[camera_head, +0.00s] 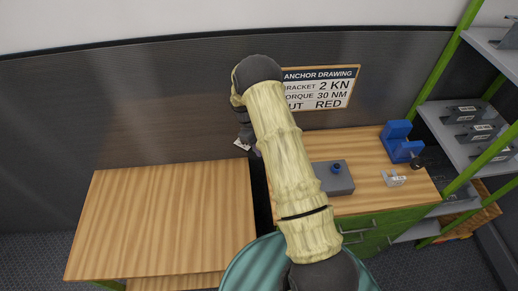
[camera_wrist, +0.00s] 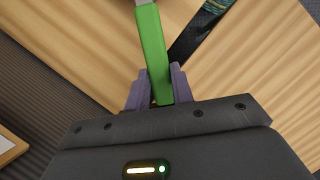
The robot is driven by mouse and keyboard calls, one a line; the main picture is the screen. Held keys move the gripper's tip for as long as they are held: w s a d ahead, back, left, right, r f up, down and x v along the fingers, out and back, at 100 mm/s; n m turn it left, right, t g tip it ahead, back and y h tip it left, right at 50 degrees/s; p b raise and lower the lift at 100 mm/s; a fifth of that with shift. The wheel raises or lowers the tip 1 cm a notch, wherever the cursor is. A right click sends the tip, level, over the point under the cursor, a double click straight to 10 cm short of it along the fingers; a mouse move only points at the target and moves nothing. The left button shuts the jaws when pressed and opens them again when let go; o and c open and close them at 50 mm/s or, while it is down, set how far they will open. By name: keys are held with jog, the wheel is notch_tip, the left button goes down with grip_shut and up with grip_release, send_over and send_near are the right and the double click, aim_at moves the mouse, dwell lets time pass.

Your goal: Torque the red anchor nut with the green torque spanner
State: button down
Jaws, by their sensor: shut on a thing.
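The green torque spanner (camera_wrist: 152,42) is in the wrist view. Its green handle stands between the two purple fingers of my gripper (camera_wrist: 159,84), which is shut on it. The spanner's grey shaft runs out of the top of that view, so its working end is hidden. In the head view my arm covers the middle of the scene and my gripper is mostly hidden behind it. I cannot see the red anchor nut in either view. A grey block (camera_head: 345,184) with a small blue piece (camera_head: 336,168) on top sits on the right bench, partly behind my arm.
The left wooden bench (camera_head: 160,215) is bare, with a dark gap between it and the right bench (camera_head: 375,204). A blue vise (camera_head: 398,137) and a small light bracket (camera_head: 394,179) are on the right bench. Shelves (camera_head: 447,125) with labelled brackets stand at right. An anchor drawing sign (camera_head: 335,74) hangs behind.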

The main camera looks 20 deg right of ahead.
jog(key=shift+r, duration=0.1)
jog(key=shift+r+p, duration=0.7)
jog(key=shift+r, duration=0.45)
jog(key=shift+a, duration=0.15)
jog(key=s+a+n+t+b, duration=0.2)
jog(key=s+n+b, duration=0.3)
jog(key=s+n, duration=0.2)
jog(key=s+a+n+t+h+b, duration=0.1)
jog(key=s+n, duration=0.5)
jog(key=s, duration=0.6)
jog(key=a+t+b, duration=0.1)
jog(key=a+b, duration=0.1)
jog(key=b, duration=0.1)
jog(key=shift+a+n+t+b, duration=0.2)
jog(key=shift+n+t+b, duration=0.15)
jog(key=shift+n+t, duration=0.05)
jog(key=shift+f+b, duration=1.2)
jog(key=shift+b, duration=0.05)
